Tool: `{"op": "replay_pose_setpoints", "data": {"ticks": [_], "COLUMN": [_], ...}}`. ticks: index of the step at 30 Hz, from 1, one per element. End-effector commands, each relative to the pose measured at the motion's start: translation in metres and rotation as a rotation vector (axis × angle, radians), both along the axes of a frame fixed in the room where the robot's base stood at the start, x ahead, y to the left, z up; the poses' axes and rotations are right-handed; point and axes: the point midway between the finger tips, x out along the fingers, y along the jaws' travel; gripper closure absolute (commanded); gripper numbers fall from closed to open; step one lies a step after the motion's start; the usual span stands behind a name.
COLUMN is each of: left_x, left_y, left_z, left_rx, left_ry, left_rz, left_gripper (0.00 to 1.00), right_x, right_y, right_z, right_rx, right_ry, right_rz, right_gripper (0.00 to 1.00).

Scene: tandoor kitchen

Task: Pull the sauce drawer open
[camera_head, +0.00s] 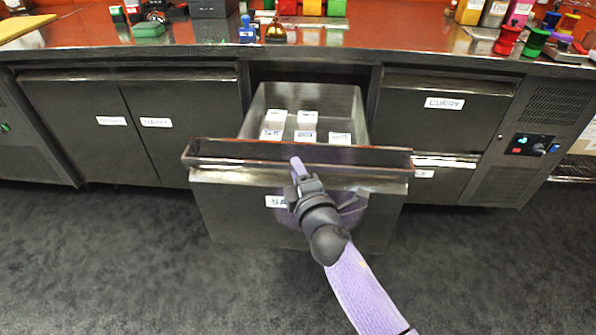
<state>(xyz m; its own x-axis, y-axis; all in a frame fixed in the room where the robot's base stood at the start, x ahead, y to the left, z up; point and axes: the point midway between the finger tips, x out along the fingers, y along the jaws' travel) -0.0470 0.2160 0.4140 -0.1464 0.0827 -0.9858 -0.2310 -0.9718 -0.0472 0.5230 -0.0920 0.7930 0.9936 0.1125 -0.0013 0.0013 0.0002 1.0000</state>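The sauce drawer (228,213) is a dark metal drawer in the middle of the counter, and it stands pulled out with its inside showing. A long handle rail (240,150) runs along its top front edge. A white label on its front is partly covered by my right arm. Several small white-labelled items (306,118) are inside the drawer. My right gripper (297,166) is at the middle of the handle rail, with a finger against or just over it. Whether its fingers are closed on the rail is not clear. My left gripper is not in view.
The counter top (400,28) holds several coloured containers and a bell-like brass item (276,32). Closed cabinet doors (85,130) are at left. A closed drawer labelled CURRY (444,103) is at right, beside a control panel (530,145). The dark floor (130,260) is clear.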

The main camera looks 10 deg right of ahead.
Motion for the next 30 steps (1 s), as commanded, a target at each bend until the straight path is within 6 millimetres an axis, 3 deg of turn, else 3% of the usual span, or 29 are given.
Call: {"op": "replay_pose_setpoints", "data": {"ticks": [1,3,4,13,24,30], "left_x": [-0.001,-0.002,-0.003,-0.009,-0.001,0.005], "left_y": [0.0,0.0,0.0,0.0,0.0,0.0], "left_z": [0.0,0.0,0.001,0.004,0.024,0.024], "left_rx": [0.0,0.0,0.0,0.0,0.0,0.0], "left_ry": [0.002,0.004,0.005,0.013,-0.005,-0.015], "left_rz": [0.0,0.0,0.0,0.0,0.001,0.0], "left_gripper": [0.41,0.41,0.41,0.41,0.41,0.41], "right_x": [0.0,0.0,0.0,-0.004,-0.084,-0.099], "right_y": [0.0,0.0,0.0,0.0,-0.009,-0.011], "right_z": [0.0,0.0,0.0,0.001,0.002,0.0], "right_rx": [0.0,0.0,0.0,0.0,0.002,-0.001], "right_ry": [0.0,0.0,0.0,0.0,0.001,-0.001], "right_rz": [0.0,0.0,0.0,0.0,0.0,0.0], "right_gripper": [0.58,0.43,0.41,0.41,0.41,0.41]}}
